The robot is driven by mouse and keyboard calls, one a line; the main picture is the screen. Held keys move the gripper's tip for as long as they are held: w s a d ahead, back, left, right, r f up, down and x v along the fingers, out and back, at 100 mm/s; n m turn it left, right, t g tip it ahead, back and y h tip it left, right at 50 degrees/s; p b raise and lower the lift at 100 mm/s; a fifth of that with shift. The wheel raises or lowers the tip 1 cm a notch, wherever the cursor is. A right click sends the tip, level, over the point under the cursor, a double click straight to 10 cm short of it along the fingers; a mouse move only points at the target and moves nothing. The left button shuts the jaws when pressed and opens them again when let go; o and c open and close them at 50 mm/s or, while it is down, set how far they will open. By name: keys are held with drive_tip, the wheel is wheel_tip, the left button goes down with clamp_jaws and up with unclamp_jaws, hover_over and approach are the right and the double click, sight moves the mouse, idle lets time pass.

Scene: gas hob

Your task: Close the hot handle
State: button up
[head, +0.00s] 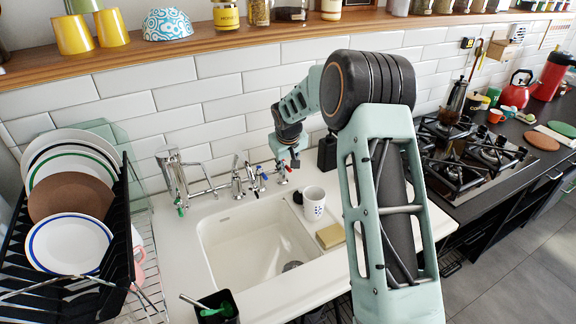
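The sink taps stand along the back edge of the white sink (240,245), against the tiled wall. A small metal handle with a red mark (282,176) is at the right of the row. A metal handle with blue parts (257,181) stands just left of it. My gripper (289,163) reaches down beside the red-marked handle, very close to it. Its fingers are small and partly hidden, so I cannot tell whether they touch the handle or are open or shut.
A tall metal spout (175,178) rises at the sink's left. A white mug (314,204) and a yellow sponge (330,235) stand right of the basin. A dish rack (122,235) with plates is at left, the gas hob (470,155) at right. A wooden shelf (150,52) runs above.

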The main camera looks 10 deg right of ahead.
drive_tip(key=v, duration=1.2)
